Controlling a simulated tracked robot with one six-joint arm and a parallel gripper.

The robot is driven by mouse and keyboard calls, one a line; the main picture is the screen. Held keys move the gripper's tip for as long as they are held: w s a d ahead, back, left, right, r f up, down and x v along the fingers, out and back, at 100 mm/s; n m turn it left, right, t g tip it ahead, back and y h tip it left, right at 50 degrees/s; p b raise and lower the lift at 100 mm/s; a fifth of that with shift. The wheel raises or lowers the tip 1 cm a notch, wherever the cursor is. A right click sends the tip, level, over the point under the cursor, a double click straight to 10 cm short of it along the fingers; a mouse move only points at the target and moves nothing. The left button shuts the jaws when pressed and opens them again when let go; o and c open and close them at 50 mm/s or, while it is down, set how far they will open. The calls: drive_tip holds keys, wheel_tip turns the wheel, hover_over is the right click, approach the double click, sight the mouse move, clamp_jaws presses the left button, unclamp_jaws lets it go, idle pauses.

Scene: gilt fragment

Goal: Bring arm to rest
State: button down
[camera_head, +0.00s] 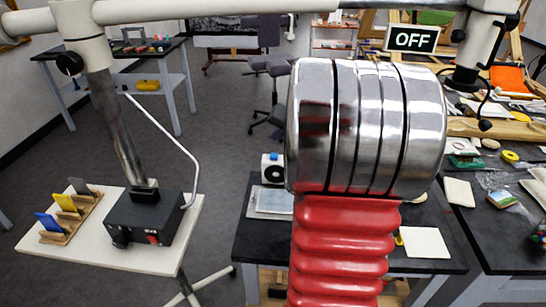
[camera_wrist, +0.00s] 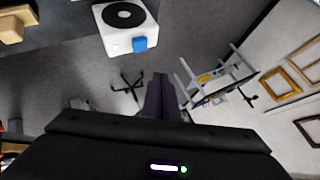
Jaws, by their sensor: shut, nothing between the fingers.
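In the wrist view, my gripper (camera_wrist: 164,78) shows as two dark narrow fingers close together, with nothing between them. Its wide black body, with a small lit indicator, fills the bottom of that view. The fingers point into open air over the grey floor and touch nothing. In the head view, my arm, a silver ringed part above red ribs, stands upright in the middle; it hides part of the black table behind, and my gripper is not visible there.
A white box with a black disc (camera_wrist: 124,16) is near the top of the wrist view. In the head view, a black table (camera_head: 262,243) stands behind my arm. A white side table (camera_head: 70,262) holds a black control box (camera_head: 150,222). Grey floor lies open at left centre.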

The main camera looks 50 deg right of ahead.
drive_tip(key=shift+r, duration=0.55)
drive_tip(key=s+a+f+g+y, duration=0.2)
drive_tip(key=s+a+f, duration=0.2)
drive_tip(key=a, duration=0.2)
drive_tip(key=s+a+r+n, duration=0.1)
drive_tip(key=s+a+n, duration=0.3)
drive_tip(key=a, duration=0.7)
drive_tip(key=s+a+r+n, duration=0.2)
drive_tip(key=s+a+n, duration=0.2)
drive_tip(key=a, duration=0.8)
drive_tip(key=s+a+r+n+g, duration=0.1)
drive_tip(key=s+a+n, duration=0.3)
drive_tip(key=a, duration=0.8)
drive_tip(key=shift+s+a+r+y, duration=0.15)
drive_tip(key=shift+s+r+y, duration=0.25)
drive_tip(key=shift+s, duration=0.55)
